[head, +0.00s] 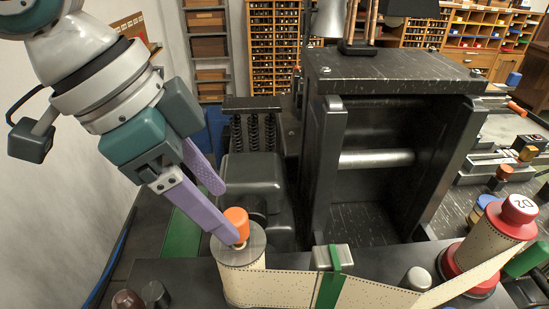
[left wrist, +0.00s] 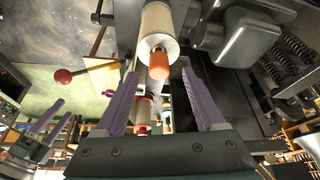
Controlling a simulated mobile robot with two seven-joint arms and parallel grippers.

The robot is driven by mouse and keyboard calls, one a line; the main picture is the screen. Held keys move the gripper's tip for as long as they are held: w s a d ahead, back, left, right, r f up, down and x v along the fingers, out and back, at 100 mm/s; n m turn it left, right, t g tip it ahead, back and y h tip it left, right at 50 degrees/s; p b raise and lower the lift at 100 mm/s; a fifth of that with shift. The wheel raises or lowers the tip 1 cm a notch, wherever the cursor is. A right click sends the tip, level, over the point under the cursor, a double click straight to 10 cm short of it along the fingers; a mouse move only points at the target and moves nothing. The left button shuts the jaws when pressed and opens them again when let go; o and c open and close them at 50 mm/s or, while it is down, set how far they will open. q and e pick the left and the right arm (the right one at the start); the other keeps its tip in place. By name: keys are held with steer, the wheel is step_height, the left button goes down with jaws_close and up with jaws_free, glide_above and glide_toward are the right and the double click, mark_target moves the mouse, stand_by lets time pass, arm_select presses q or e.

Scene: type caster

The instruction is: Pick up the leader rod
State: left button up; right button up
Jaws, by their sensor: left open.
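An orange-capped rod (head: 236,216), which looks like the leader rod, stands upright from the top of the left paper spool (head: 240,274). Its orange end also shows in the left wrist view (left wrist: 160,67), in front of the spool (left wrist: 158,25). My left gripper (head: 227,214) is open, with its purple fingers angled down at the orange cap. In the left wrist view, the cap appears between the two fingertips (left wrist: 160,75), with a gap on each side. My right gripper (left wrist: 50,120) shows only at the left of the left wrist view, with its purple fingers apart and nothing visible between them.
Perforated paper runs from the left spool past a green strap (head: 329,287) to a red-ended spool (head: 518,210) at right. The dark machine frame (head: 395,72) rises behind. A dark rounded housing (head: 251,173) stands close behind the left fingers.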

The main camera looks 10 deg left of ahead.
mark_target(232, 216)
arm_select(q)
steer(key=shift+x, duration=1.9)
steer(key=shift+d, duration=0.15)
jaws_close()
